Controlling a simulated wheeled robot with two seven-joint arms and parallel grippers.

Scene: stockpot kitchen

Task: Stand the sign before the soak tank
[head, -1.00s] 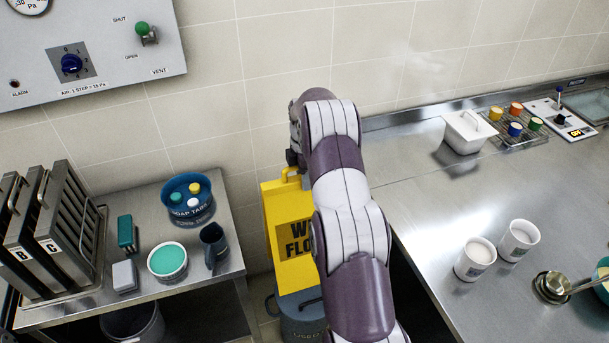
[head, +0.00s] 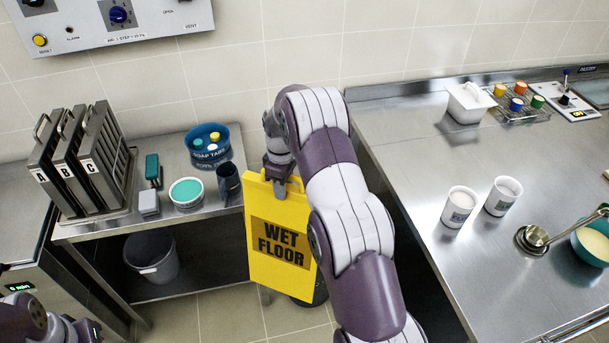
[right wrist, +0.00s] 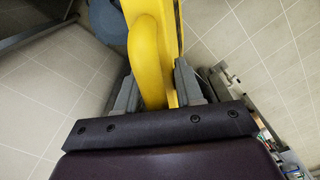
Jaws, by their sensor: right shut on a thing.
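The yellow WET FLOOR sign (head: 280,232) hangs upright between the shelf table and the steel counter in the head view. My right gripper (head: 282,180) is shut on the handle at its top. In the right wrist view the sign's yellow handle (right wrist: 150,60) sits between the two fingers of the gripper (right wrist: 155,92). Whether the sign's foot touches the floor is hard to tell. My left arm (head: 45,325) shows at the lower left corner of the head view; its fingers cannot be made out. I cannot identify the soak tank for certain.
A dark bucket (head: 318,292) is partly hidden behind the sign. The left table (head: 130,222) holds filter racks, tubs and a jug, with a grey bin (head: 155,262) below. The right counter (head: 420,150) carries cups and ladles. Tiled floor (head: 220,315) shows clear left of the sign.

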